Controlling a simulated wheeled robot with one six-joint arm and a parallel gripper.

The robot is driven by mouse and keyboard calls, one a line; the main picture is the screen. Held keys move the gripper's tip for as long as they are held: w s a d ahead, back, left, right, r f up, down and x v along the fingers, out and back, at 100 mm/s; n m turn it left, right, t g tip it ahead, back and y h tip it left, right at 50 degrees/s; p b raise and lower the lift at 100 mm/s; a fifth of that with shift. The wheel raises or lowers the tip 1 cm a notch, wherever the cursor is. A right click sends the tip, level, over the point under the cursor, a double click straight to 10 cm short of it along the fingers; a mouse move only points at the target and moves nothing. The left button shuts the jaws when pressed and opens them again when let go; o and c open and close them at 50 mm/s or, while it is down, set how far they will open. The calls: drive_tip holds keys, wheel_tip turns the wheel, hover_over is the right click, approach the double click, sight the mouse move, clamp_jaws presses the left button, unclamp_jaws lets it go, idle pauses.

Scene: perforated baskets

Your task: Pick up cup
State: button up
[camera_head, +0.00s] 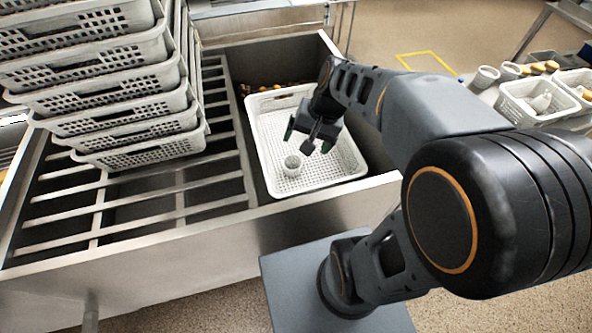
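A small light grey cup (292,166) stands inside a white perforated basket (343,168), near the basket's front left part. My gripper (307,142) points down over the basket, just above and slightly right of the cup in the picture. Its two dark fingers are spread apart with a gap between them, and nothing shows between them. I cannot tell the exact height of the fingers above the cup. My arm hides part of the basket's far right side.
Stacked white baskets (130,130) stand on the metal rack (180,205) at left. The bin's metal wall (345,203) surrounds the basket. Small brown items (262,88) lie behind it. At far right, another basket (530,103) and cups (484,78) sit on a table.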

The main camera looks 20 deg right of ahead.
drive_tip(key=shift+o, duration=0.8)
drive_tip(key=w+d+f+m+y+b, duration=0.1)
drive_tip(key=w+f+m+y+b, duration=0.2)
drive_tip(key=f, duration=0.6)
drive_tip(key=w+d+f+m+y+b, duration=0.2)
drive_tip(key=w+f+m+b, duration=0.3)
drive_tip(key=f, duration=0.4)
drive_tip(key=shift+w+f+y+b, duration=0.3)
drive_tip(key=shift+w+y+b, duration=0.1)
drive_tip(key=shift+w, duration=0.5)
drive_tip(key=m+t+y+b, duration=0.3)
drive_tip(key=m+b, duration=0.3)
drive_tip(key=m, duration=0.1)
approach(293, 163)
drive_tip(key=s+a+r, duration=0.2)
drive_tip(key=a+r, duration=0.1)
drive_tip(key=shift+s+r, duration=0.3)
drive_tip(key=shift+s, duration=0.05)
drive_tip(key=shift+w+a+f+m, duration=0.1)
drive_tip(key=shift+w+f+m, duration=0.1)
drive_tip(key=shift+f+m, duration=0.1)
drive_tip(key=shift+w+a+f+y, duration=0.15)
drive_tip(key=shift+a+f+y, duration=0.1)
drive_tip(key=shift+a+y, duration=0.05)
drive_tip(key=shift+b+x, duration=0.5)
drive_tip(key=shift+x, duration=2.6)
drive_tip(key=shift+w, duration=0.15)
drive_tip(key=c, duration=0.8)
